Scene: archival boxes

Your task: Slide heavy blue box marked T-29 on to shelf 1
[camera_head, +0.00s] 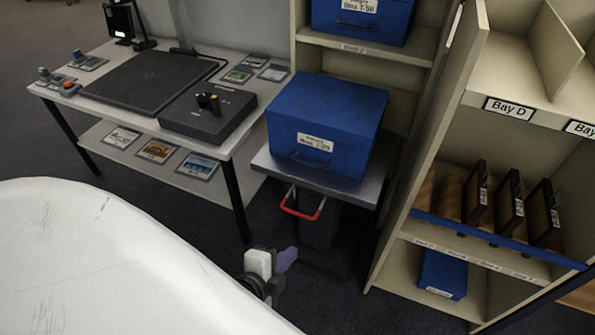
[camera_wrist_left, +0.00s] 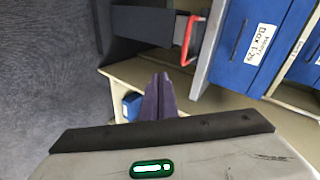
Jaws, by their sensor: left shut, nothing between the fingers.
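The heavy blue box T-29 (camera_head: 325,120) sits closed on the grey metal top of a lift cart (camera_head: 310,179), with its white label and handle facing out. It also shows in the left wrist view (camera_wrist_left: 235,62). Behind it, a beige rack holds another blue box, marked T-56 (camera_head: 385,22), on a labelled shelf (camera_head: 375,52); I cannot read the shelf's label. My left gripper (camera_head: 288,257) is low in front of the cart, below the red handle (camera_head: 303,211), and apart from it. Its purple fingers (camera_wrist_left: 160,80) are shut and empty. My right gripper is not in view.
A table (camera_head: 250,130) with a dark flat device and a black box stands left of the cart. A tall beige shelf unit, Bay D (camera_head: 510,108), stands close on the right, with a small blue box (camera_head: 442,272) low down. A white curved surface fills the lower left.

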